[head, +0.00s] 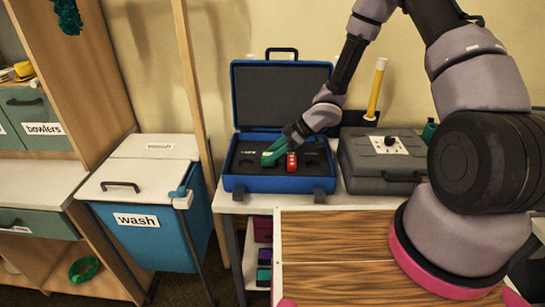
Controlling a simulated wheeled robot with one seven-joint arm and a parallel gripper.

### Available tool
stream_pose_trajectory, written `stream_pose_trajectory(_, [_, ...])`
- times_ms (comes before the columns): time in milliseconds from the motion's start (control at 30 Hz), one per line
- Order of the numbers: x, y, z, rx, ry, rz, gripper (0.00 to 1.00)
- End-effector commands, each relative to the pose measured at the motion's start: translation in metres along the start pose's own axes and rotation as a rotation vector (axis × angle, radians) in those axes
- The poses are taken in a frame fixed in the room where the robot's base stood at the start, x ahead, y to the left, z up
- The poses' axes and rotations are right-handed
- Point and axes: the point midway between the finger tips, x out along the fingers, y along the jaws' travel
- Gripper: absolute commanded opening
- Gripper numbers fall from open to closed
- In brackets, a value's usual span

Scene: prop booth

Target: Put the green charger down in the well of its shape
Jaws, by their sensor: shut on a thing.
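An open blue case (235,182) stands on the table with its lid up against the wall. Its dark foam insert shows shaped wells, among them one at the left (246,163) and one at the right (312,165). My gripper (279,147) reaches down over the case from the upper right. It is shut on the green charger (271,156), which is over the middle-left of the foam. I cannot tell whether the charger touches the foam. A red item (291,162) is just right of the charger. The wells under the charger and gripper are hidden.
A closed grey case (375,163) with a knob stands right of the blue case. A blue wash bin (150,235) and a wooden post (192,80) are at the left.

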Motion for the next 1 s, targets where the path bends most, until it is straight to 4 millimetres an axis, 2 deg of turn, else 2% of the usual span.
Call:
stream_pose_trajectory(100, [0.008, 0.000, 0.009, 0.001, -0.001, 0.000, 0.00])
stream_pose_trajectory(300, [0.009, -0.001, 0.011, 0.002, -0.003, 0.000, 0.00])
stream_pose_trajectory(333, [0.010, -0.001, 0.011, 0.003, -0.004, 0.000, 0.58])
stream_pose_trajectory(400, [0.010, -0.001, 0.011, 0.003, -0.004, -0.001, 0.84])
stream_pose_trajectory(767, [0.006, 0.000, 0.009, 0.001, -0.001, 0.001, 0.84])
stream_pose_trajectory(867, [-0.004, 0.001, 0.009, 0.001, 0.000, 0.004, 0.84])
stream_pose_trajectory(1000, [-0.030, 0.001, 0.009, -0.001, 0.000, 0.005, 0.84])
